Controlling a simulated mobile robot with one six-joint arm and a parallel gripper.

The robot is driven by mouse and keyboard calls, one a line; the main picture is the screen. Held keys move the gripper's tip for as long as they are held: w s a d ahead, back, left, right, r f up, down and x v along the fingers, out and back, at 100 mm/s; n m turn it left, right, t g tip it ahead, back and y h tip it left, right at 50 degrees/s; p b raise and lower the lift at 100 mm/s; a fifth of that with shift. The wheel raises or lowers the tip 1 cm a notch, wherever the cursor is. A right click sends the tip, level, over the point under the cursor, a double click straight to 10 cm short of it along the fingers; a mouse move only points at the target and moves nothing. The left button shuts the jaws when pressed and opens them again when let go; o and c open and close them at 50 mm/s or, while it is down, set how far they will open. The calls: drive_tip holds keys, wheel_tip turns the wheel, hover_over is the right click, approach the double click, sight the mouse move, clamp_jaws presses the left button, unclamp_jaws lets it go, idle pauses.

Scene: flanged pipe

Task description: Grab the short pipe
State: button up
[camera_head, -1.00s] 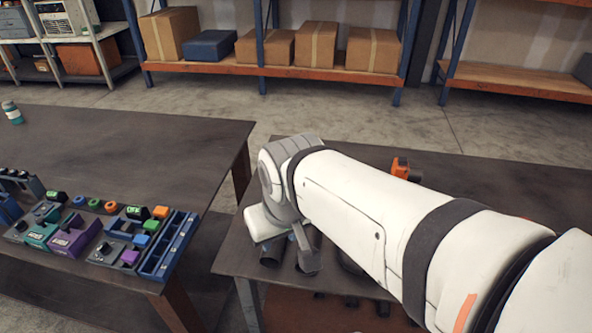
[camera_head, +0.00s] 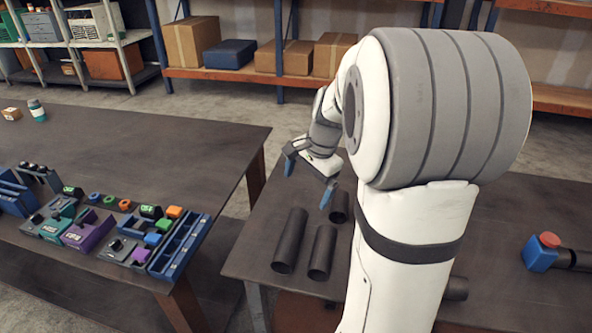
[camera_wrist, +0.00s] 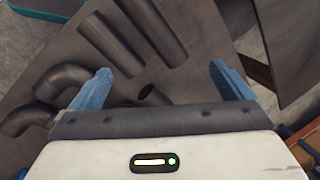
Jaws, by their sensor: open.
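My gripper (camera_head: 308,180) is open and empty above the right-hand table, its blue fingers pointing down. Below it lie two dark, straight pipes: a longer one (camera_head: 289,241) on the left and a somewhat shorter one (camera_head: 322,252) beside it. A stubby dark pipe piece (camera_head: 339,206) shows close to the right finger, partly hidden by my arm. In the wrist view, my gripper (camera_wrist: 160,76) spans a dark pipe opening (camera_wrist: 152,95), partly covered by the gripper body. Two straight pipes lie beyond the fingertips. I cannot tell for sure which piece is the short pipe.
A curved dark pipe (camera_wrist: 48,92) lies left of the fingers in the wrist view. A blue fitting with a red top (camera_head: 541,253) sits on a pipe at the right. The left table (camera_head: 130,150) holds several coloured parts and trays. A gap separates the tables.

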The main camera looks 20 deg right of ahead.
sight(337, 207)
drive_tip(key=w+d+f+m, duration=0.2)
drive_tip(key=d+f+m, duration=0.1)
drive_tip(key=d+f, duration=0.1)
drive_tip(key=w+d+f+m+y+b, duration=0.1)
drive_tip(key=w+d+f+m, duration=0.1)
drive_tip(key=d+f+m, duration=0.2)
drive_tip(key=w+d+f+m, duration=0.3)
drive_tip(key=d+f, duration=0.3)
drive_tip(key=d, duration=0.3)
drive_tip(key=shift+w+m+t+y+b, duration=0.1)
drive_tip(key=shift+m+t+y+b, duration=0.2)
drive_tip(key=shift+m+y+b, duration=0.1)
drive_tip(key=shift+f, duration=0.35)
drive_tip(key=p+x, duration=0.1)
drive_tip(key=x, duration=0.6)
drive_tip(key=shift+a+f+p, duration=0.1)
drive_tip(key=shift+f+p, duration=0.1)
drive_tip(key=shift+p, duration=0.1)
drive_tip(key=shift+c, duration=0.6)
drive_tip(key=c, duration=0.8)
drive_tip(key=shift+r, duration=0.1)
